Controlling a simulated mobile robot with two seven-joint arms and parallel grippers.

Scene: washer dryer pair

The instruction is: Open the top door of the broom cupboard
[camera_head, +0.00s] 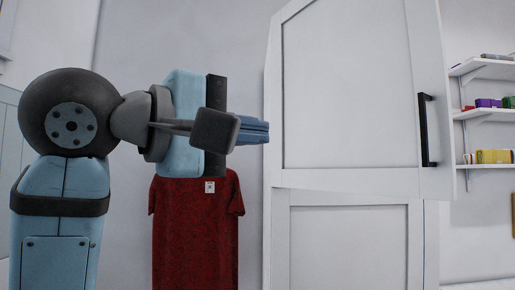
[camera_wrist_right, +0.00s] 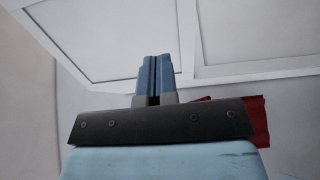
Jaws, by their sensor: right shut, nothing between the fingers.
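The white broom cupboard stands right of centre in the head view. Its top door (camera_head: 350,85) has a black vertical handle (camera_head: 427,130) near its right edge. This door looks partly open: its right edge stands out past the lower door (camera_head: 345,245), and its bottom edge slants. My right gripper (camera_head: 265,131) is left of the cupboard, its blue fingers together and empty, pointing toward the door's left side. The handle is well away from the fingers. In the right wrist view the shut fingers (camera_wrist_right: 153,75) point at white panels. My left gripper is not in view.
A dark red shirt (camera_head: 195,235) hangs below and behind my right gripper, and shows in the wrist view (camera_wrist_right: 258,122). Wall shelves (camera_head: 485,115) with small coloured items are at the far right. Bare grey wall lies left of the cupboard.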

